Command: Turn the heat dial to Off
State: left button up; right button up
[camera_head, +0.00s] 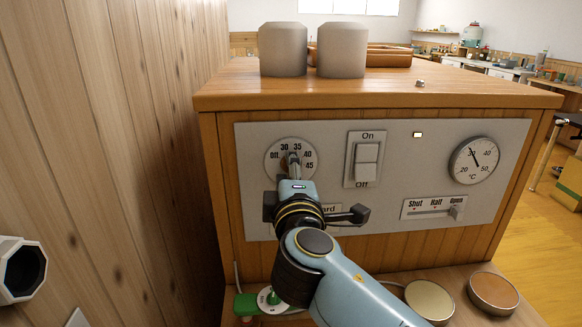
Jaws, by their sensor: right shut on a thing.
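The heat dial (309,151) is a round pale dial at the left of the grey panel on the wooden cabinet. Its marks read Off at the left, then 30, 35, 40 and 45 clockwise. My right gripper (294,166) reaches up from below and is shut on the dial's knob. The knob stands nearly upright, with its top near the 30 and 35 marks; the gripper partly hides it, so its exact setting is hard to read.
The panel has an On/Off rocker switch (366,161), a temperature gauge (474,160) and a Shut/Half/Open slider (455,212). Two grey cylinders (283,49) (342,50) stand on the cabinet top (380,90). A wooden wall (130,120) is close on the left. Round lids (429,300) (493,291) lie in front.

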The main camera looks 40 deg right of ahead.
jog(key=shift+s+f+n+p, duration=0.15)
jog(key=shift+n+p, duration=1.3)
jog(key=shift+n, duration=1.75)
jog(key=shift+w+f+n+p, duration=0.15)
jog(key=shift+n+p, duration=1.25)
jog(key=shift+n, duration=1.8)
jog(key=shift+s+f, duration=0.1)
jog(key=shift+s, duration=0.05)
jog(key=o, duration=1.1)
jog(key=shift+o, duration=0.2)
notch_tip(320, 180, up, 10)
jog(key=shift+r, duration=0.1)
